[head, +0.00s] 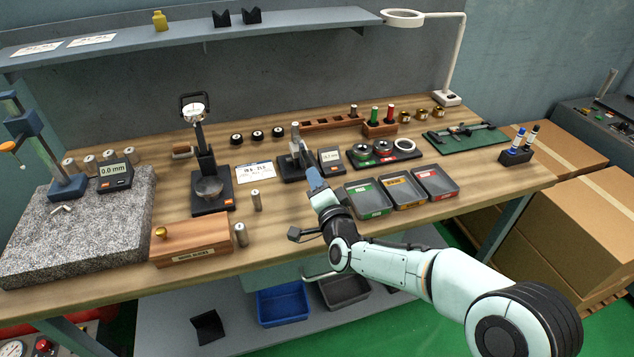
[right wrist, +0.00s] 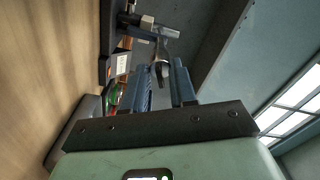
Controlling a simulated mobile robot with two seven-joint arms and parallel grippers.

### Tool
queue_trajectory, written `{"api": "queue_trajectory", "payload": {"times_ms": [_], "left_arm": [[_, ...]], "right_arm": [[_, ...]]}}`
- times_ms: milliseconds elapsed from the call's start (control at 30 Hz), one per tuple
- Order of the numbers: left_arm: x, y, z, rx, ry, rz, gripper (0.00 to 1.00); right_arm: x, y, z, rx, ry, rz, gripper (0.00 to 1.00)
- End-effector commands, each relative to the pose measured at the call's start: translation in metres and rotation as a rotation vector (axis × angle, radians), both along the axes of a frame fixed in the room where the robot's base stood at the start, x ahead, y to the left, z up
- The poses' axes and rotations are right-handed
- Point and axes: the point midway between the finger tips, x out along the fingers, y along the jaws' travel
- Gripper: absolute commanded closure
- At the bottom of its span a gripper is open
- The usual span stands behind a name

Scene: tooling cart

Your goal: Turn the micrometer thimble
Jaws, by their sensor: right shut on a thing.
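The micrometer (head: 296,148) stands upright in a dark stand near the middle of the bench, beside a small digital display (head: 331,158). My right gripper (head: 311,173) reaches it from the front right, its blue fingers at the micrometer. In the right wrist view the fingers of the right gripper (right wrist: 163,82) stand slightly apart, with a grey metal part of the micrometer (right wrist: 163,72) at their tips. They are shut on the thimble, which they partly hide. A silver cylinder of the micrometer shows farther up. My left gripper is not in view.
Three sorting trays, green (head: 368,198), orange (head: 402,189) and red (head: 436,182), lie right of my gripper. A gauge stand (head: 212,200) and a paper card (head: 254,172) are to the left. A wooden block box (head: 192,240) sits at the front edge.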

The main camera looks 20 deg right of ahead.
Motion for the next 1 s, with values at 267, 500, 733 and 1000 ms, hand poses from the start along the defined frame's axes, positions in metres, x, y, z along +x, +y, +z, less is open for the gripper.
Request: {"api": "queue_trajectory", "payload": {"times_ms": [267,500,733,1000], "left_arm": [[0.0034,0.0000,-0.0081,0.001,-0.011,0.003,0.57],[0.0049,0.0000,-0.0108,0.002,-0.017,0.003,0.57],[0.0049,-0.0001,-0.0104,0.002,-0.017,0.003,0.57],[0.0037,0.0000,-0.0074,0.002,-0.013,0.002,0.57]], "right_arm": [[-0.0001,0.0005,-0.0019,-0.221,-0.006,0.001,1.00],[-0.0001,-0.0001,-0.0013,-0.448,-0.013,0.000,1.00],[-0.0002,0.0002,-0.0008,-0.667,-0.021,0.001,1.00],[-0.0002,0.0002,-0.0007,-0.925,-0.030,0.002,1.00]]}}
